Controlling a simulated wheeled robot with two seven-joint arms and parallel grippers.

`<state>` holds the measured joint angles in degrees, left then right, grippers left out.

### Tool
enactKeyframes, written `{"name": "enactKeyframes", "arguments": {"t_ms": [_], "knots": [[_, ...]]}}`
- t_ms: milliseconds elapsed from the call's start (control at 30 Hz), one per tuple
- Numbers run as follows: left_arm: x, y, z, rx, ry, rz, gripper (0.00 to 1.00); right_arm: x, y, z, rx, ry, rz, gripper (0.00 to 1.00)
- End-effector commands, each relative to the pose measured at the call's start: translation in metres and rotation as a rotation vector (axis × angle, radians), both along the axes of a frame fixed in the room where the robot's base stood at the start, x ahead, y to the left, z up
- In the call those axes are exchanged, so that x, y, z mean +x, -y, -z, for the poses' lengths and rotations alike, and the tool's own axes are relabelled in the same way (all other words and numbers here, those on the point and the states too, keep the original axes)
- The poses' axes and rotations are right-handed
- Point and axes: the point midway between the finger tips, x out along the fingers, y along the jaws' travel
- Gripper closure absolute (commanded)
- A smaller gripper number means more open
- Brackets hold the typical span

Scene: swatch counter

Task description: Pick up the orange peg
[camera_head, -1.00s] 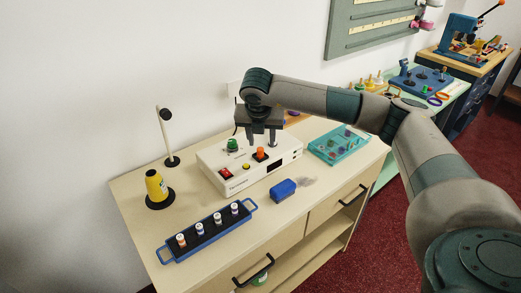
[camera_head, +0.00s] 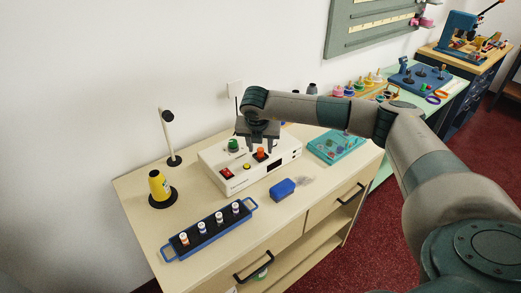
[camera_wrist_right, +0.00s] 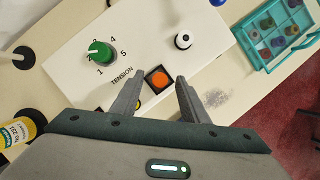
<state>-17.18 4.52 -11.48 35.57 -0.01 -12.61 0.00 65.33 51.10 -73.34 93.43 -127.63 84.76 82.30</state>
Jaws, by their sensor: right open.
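The orange peg (camera_head: 261,154) stands in a black square socket on top of the white control box (camera_head: 240,184). In the right wrist view the peg (camera_wrist_right: 158,79) shows its round orange top from above. My right gripper (camera_head: 259,147) is open, low over the box. In the wrist view its fingertips (camera_wrist_right: 159,78) are on the left and right of the peg, with gaps between. I cannot tell if the tips reach down to the peg's height. Nothing is between the fingers except the peg. My left gripper is not in view.
On the box are a green knob (camera_head: 233,145), a red switch (camera_head: 227,173) and a white round part (camera_wrist_right: 183,40). A teal tray (camera_head: 334,146) stands to the right, a blue block (camera_head: 283,188) in front. A blue spool rack (camera_head: 165,252) and yellow spool (camera_head: 159,186) are at left.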

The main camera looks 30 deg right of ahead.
Motion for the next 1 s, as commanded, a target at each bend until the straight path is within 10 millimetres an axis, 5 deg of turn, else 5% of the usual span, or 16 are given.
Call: {"name": "enactKeyframes", "arguments": {"t_ms": [567,733,1000], "knots": [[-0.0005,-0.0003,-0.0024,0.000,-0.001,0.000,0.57,0.0018,0.0016,0.0056,0.000,0.002,0.001,0.59],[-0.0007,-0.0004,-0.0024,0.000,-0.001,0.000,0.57,0.0018,0.0016,0.0055,0.000,0.002,0.001,1.00],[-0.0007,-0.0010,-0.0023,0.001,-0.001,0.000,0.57,0.0018,0.0017,0.0055,0.000,0.002,0.001,1.00]]}}
